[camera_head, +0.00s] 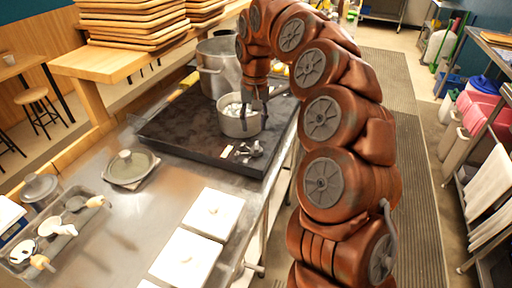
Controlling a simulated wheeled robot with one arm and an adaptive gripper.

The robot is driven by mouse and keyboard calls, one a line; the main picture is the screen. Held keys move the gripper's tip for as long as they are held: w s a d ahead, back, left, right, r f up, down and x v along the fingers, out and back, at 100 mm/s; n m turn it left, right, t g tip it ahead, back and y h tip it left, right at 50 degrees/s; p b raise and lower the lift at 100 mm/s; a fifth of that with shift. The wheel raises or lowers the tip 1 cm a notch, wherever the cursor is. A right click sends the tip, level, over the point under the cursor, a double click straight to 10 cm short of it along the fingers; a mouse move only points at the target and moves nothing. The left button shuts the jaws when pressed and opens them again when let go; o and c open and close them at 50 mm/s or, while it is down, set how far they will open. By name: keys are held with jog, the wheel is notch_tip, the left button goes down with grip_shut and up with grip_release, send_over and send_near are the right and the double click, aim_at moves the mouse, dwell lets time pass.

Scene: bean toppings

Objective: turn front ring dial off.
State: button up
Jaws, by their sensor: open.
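The dark cooktop (185,138) stands on the steel counter. A group of metal dial knobs (248,151) sits at its near right edge. I cannot tell which is the front ring dial or how it is turned. My gripper (256,112) hangs down from my brown arm over a small steel pot (239,127) on the cooktop. The fingers are at the pot's rim, behind the knobs in the picture, and apart from them. The gripper is open, but the fingertips are small and partly hidden against the pot.
A large steel pot (214,78) stands behind the small one. A lidded pan (130,166), white lidded containers (212,213) and a utensil tray (62,212) are on the counter. Stacked wooden trays (128,22) stand at the back. A shelf with bins is at right.

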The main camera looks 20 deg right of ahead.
aim_at(256, 145)
jog(key=shift+w+d+f+m, duration=0.25)
jog(key=shift+w+d+f, duration=0.1)
jog(key=shift+w+f, duration=0.25)
jog(key=shift+w+d+f+m, duration=0.25)
jog(key=shift+w+d+f, duration=0.1)
jog(key=shift+w+f, duration=0.25)
jog(key=shift+f+p, duration=0.75)
jog(key=shift+f, duration=2.95)
grip_shut()
